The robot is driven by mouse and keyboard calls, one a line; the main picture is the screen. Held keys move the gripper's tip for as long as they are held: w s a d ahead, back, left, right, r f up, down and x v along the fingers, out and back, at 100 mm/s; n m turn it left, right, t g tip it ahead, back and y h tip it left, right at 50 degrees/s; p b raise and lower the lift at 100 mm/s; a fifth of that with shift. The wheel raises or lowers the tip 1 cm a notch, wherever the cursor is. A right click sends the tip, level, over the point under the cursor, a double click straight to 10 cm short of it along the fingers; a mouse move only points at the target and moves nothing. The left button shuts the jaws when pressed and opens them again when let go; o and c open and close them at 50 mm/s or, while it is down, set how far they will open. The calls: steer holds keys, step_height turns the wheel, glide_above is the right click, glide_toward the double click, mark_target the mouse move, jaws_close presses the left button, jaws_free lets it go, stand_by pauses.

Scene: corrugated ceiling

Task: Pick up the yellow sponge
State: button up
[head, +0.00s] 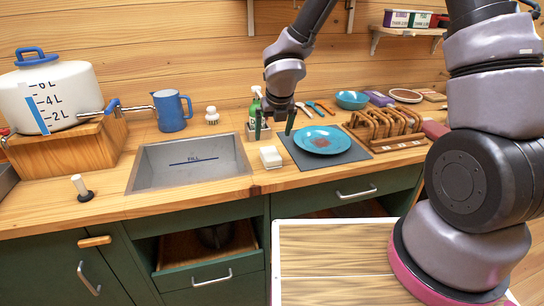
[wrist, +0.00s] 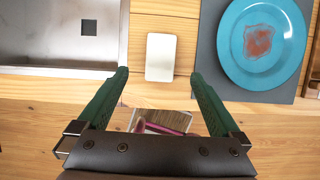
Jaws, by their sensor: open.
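A pale cream, rounded block (head: 270,157) lies on the wooden counter between the sink and the grey mat; its top looks almost white, and no clearly yellow sponge shows. It also shows in the wrist view (wrist: 161,57), upper middle, with its long side running up the picture. My gripper (head: 275,128) is open and empty above the counter, pointing down. In the wrist view its green fingers (wrist: 159,75) are spread wider than the block, with tips level with its near end. The height gap to the block is hard to judge.
The steel sink (head: 190,178) is left of the block. A teal plate (head: 345,139) with a brown-red stain lies on the grey mat (head: 353,155) to the right. A green spray bottle (head: 254,107) stands behind, and a wooden rack (head: 398,143) further right.

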mark_target(271, 153)
steer(key=x, duration=0.5)
steer(key=shift+f, duration=0.2)
steer(key=shift+x, duration=2.65)
steer(key=shift+s+d, duration=0.1)
steer(key=shift+s, duration=0.05)
steer(key=shift+f, duration=0.25)
steer(key=shift+c, duration=0.3)
steer(key=c, duration=1.3)
steer(key=shift+r, duration=0.1)
step_height(271, 153, up, 10)
steer(key=shift+r, duration=0.1)
